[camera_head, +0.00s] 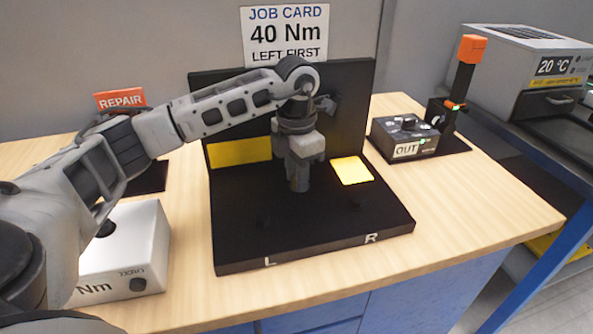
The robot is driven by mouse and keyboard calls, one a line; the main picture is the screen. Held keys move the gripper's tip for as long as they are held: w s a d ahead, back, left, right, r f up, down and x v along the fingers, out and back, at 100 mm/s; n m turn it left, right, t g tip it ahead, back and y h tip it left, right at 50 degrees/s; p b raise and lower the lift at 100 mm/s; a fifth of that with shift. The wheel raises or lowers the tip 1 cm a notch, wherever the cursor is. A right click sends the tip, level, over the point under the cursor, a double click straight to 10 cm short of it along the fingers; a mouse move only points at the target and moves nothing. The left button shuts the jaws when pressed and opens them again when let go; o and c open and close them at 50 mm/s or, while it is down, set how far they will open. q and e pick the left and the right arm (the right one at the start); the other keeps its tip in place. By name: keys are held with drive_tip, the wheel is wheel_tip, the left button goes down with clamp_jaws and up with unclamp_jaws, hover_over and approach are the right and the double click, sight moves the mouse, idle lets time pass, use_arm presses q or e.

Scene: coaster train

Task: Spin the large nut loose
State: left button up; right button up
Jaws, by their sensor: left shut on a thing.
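My left arm reaches in from the left over the black fixture (240,240), whose base is marked L and R. My left gripper (299,186) points straight down over the middle of the base, in front of its upright back panel. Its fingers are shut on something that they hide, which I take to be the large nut. The nut itself cannot be made out. My right gripper is not in view.
A job card (286,35) on the wall reads 40 Nm, left first. A white box (150,232) marked Nm stands at the left, near a REPAIR sign (119,98). A dark box marked OUT (406,150) and an orange-topped post (471,48) stand right. The front right worktop is clear.

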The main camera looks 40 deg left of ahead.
use_arm(q)
drive_tip(key=shift+s+d+f+n, duration=0.1)
drive_tip(key=shift+n, duration=1.1)
drive_tip(key=o, duration=1)
drive_tip(key=shift+r, duration=0.55)
wheel_tip(320, 180, up, 15)
drive_tip(key=p, duration=0.1)
